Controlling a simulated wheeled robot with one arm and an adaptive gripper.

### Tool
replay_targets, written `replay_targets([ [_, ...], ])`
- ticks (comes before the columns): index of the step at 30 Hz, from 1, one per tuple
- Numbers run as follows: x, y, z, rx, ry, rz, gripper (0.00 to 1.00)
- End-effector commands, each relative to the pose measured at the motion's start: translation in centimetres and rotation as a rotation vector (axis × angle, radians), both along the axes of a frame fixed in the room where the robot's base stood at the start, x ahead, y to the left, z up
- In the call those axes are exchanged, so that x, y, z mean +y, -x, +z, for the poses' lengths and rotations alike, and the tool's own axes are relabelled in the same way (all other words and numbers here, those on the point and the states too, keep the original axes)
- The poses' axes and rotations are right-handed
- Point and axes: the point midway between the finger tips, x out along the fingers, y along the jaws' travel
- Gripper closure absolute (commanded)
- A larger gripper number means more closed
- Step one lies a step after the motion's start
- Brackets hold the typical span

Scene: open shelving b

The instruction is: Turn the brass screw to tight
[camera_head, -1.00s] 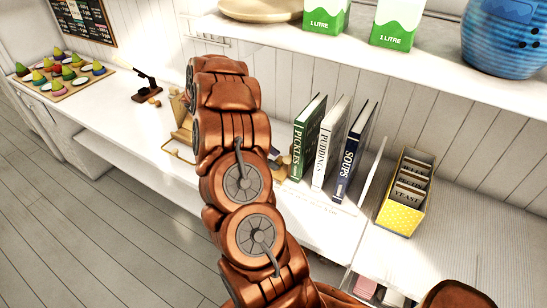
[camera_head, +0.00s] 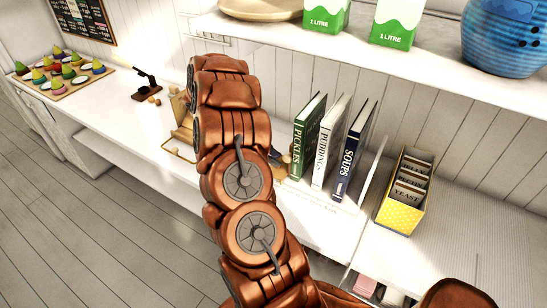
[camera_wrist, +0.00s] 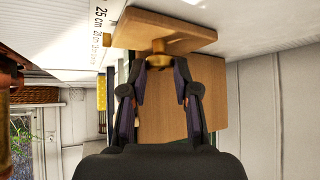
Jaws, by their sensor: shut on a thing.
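In the wrist view, the brass screw (camera_wrist: 158,47) shows at the upper middle, against a light wooden plate (camera_wrist: 178,30). My gripper (camera_wrist: 161,63) has its two dark fingers closed in on the screw from both sides, and their tips meet its brass part. The screw's far end and any thread are hidden. A larger wooden panel (camera_wrist: 185,105) stands behind the fingers. In the head view, my copper-coloured arm hides the gripper and most of the wooden piece.
Three upright books (camera_head: 330,148) stand on the counter right of my arm. A yellow card box (camera_head: 402,205) is farther right. A shelf (camera_head: 430,65) with cartons and a blue pot (camera_head: 505,38) hangs above. A tray of coloured cones (camera_head: 60,90) sits far left.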

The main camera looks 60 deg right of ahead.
Motion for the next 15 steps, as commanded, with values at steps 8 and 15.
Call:
replay_targets([
  [8,0.0,-0.8,0.2,-0.011,0.001,-0.015,1.00],
  [15,-0.2,-1.4,0.4,-0.023,0.006,-0.049,1.00],
])
